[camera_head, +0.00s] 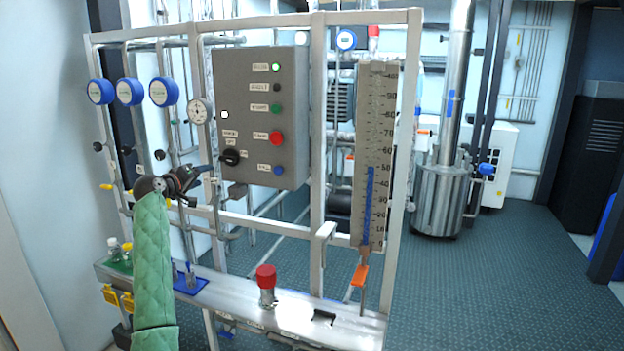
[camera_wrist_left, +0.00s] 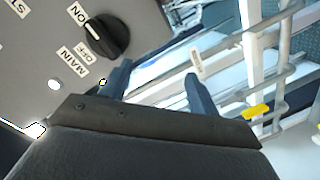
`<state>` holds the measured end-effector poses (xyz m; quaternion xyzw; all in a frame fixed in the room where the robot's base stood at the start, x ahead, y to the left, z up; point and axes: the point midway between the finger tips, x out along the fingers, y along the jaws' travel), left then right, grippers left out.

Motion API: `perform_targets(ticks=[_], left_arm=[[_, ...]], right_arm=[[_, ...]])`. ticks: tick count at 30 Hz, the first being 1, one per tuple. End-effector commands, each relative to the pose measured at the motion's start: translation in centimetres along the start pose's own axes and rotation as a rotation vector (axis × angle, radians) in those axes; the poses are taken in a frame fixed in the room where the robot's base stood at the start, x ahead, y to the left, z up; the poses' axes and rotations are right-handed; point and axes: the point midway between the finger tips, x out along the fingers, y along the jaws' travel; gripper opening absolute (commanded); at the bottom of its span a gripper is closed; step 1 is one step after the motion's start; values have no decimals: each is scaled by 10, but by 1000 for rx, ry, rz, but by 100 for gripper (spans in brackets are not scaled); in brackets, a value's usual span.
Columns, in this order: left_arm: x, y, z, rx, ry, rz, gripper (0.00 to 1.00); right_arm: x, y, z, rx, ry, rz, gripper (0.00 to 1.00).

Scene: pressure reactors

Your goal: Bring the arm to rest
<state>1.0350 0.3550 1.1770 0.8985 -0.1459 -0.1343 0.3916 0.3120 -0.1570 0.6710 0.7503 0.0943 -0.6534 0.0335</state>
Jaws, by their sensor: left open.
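My left arm, in a green quilted sleeve (camera_head: 153,262), comes up from the lower left in the head view. Its gripper (camera_head: 212,168) is beside the lower left of the grey control panel (camera_head: 262,105), near the black main switch knob (camera_head: 230,157). In the left wrist view the fingers (camera_wrist_left: 158,82) are apart with nothing held between them. The black knob (camera_wrist_left: 106,36), labelled MAIN with ON and OFF, lies beyond the left finger, outside the jaws. My right gripper is not in view.
A white pipe frame (camera_head: 318,150) surrounds the panel. Blue gauges (camera_head: 163,91) stand above the arm. A red-capped fitting (camera_head: 266,284) is on the metal bench (camera_head: 300,318). A scale board (camera_head: 374,150) hangs to the right. Open floor (camera_head: 490,290) lies at right.

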Motion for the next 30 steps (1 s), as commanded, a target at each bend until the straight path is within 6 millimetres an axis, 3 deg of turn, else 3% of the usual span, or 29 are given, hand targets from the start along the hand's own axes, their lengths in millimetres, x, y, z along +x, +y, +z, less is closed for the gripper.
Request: perform_targets(ticks=[14,18,23,30], left_arm=[[-60,61,7,368,-76,-160,61],[-80,70,31,465,-107,-221,61],[-99,64,70,546,-153,-289,61],[-132,41,148,637,-244,-384,61]], right_arm=[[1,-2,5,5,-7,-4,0],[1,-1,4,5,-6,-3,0],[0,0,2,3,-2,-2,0],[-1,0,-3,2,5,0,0]])
